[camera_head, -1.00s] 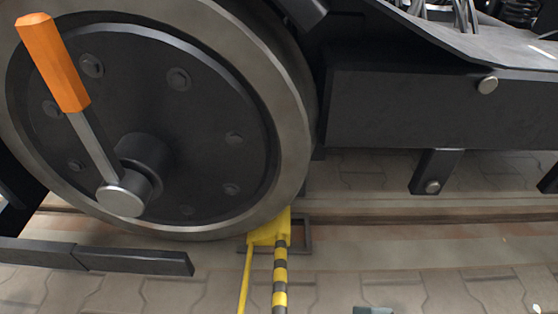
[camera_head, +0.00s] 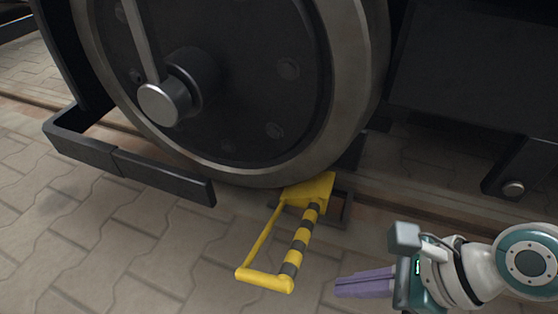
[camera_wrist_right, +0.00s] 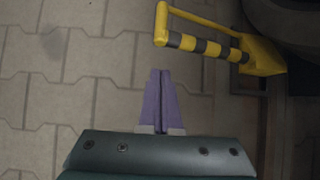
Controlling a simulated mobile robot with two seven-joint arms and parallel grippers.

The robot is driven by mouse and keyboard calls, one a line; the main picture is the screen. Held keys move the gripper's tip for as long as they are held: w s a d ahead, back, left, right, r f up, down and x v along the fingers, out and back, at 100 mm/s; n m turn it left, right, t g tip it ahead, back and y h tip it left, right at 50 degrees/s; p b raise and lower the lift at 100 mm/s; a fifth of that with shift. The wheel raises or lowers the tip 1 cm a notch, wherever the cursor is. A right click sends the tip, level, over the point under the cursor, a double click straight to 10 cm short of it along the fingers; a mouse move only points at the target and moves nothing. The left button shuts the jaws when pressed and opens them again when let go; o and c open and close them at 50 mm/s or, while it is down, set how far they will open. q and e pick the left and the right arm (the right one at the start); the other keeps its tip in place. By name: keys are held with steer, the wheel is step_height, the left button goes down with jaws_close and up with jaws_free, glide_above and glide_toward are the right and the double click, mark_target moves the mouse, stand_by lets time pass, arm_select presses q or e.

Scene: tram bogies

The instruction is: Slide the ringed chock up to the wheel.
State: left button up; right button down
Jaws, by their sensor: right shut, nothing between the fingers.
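The yellow chock (camera_head: 308,189) sits on the rail against the lower right of the large wheel (camera_head: 352,75), touching or nearly touching it. A dark rectangular ring (camera_head: 346,211) lies on the ground around or beside the chock; I cannot tell which. The chock's yellow and black striped handle (camera_head: 299,240) reaches toward the front and ends in a yellow crossbar (camera_head: 264,280). My right gripper (camera_head: 338,287) is shut and empty, to the right of the crossbar and apart from it. In the right wrist view the purple fingers (camera_wrist_right: 160,75) are together, below the handle (camera_wrist_right: 200,45). My left gripper is not in view.
A dark bracket bar (camera_head: 150,170) runs low in front of the wheel at the left. The dark bogie frame (camera_head: 450,90) hangs above the rail at the right, with a bolted strut (camera_head: 520,165). The paving (camera_head: 130,265) at the front left is clear.

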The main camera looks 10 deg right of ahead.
mark_target(292, 285)
steer(key=b+x, duration=0.1)
steer(key=x, duration=0.1)
steer(key=b+x, duration=0.2)
steer(key=a+r+b+x, duration=0.1)
steer(key=b+x, duration=0.1)
steer(key=x, duration=0.1)
steer(key=shift+w, duration=0.35)
steer(key=shift+w+a, duration=0.25)
steer(key=shift+a, duration=0.05)
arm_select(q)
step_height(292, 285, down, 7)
arm_select(e)
steer(key=shift+r, duration=0.1)
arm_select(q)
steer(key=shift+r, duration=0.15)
arm_select(e)
steer(key=shift+s, duration=0.1)
